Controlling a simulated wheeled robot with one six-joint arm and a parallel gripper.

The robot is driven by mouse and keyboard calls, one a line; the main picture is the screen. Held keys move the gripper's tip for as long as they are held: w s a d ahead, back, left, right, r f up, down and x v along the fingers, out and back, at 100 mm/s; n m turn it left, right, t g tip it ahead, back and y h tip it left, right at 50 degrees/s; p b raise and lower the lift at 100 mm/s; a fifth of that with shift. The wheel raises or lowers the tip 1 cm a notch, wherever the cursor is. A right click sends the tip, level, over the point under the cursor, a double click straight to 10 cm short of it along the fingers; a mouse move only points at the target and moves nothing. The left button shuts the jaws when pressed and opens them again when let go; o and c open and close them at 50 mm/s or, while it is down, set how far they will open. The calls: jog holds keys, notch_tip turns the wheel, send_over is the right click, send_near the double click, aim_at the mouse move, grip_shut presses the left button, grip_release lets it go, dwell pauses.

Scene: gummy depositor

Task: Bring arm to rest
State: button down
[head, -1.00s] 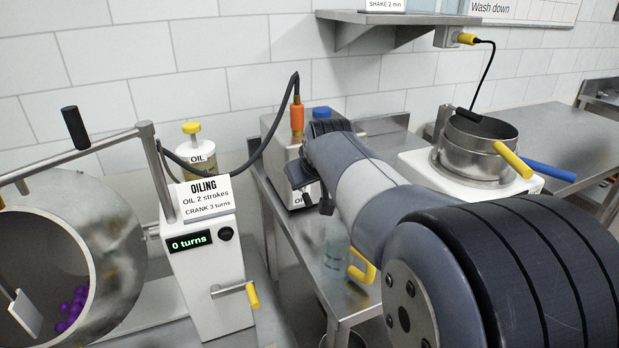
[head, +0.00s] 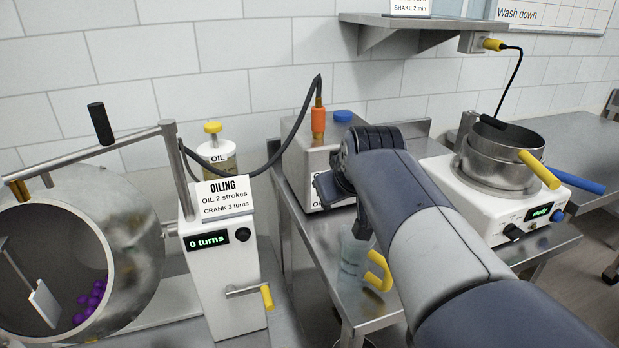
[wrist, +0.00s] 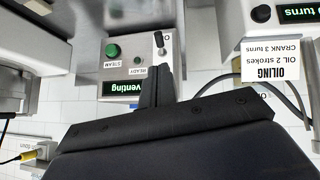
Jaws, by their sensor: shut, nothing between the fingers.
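My arm reaches in from the lower right of the head view. My gripper (head: 363,228) is at its end, dark and partly hidden by the wrist, above the side bench near a clear jug with a yellow handle. In the wrist view my gripper (wrist: 156,72) shows as narrow dark fingers together, with nothing between them. Beyond them is a grey box (wrist: 128,65) with STEAM and READY labels and a green display reading "venting". The same box (head: 300,165) stands behind my wrist in the head view.
The clear jug (head: 352,262) stands on the steel bench. Left are the white oiling unit (head: 215,285), reading 0 turns, and a drum (head: 125,215) with purple pieces. Right is a sieve pot (head: 495,165) on a white base. A shelf (head: 420,22) is above.

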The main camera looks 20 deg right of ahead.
jog(key=w+d+f+b, duration=0.1)
jog(key=w+d+f, duration=0.1)
jog(key=w+f, duration=0.4)
jog(key=shift+w+b, duration=0.4)
jog(key=shift+w, duration=1.95)
jog(key=shift+r, duration=0.1)
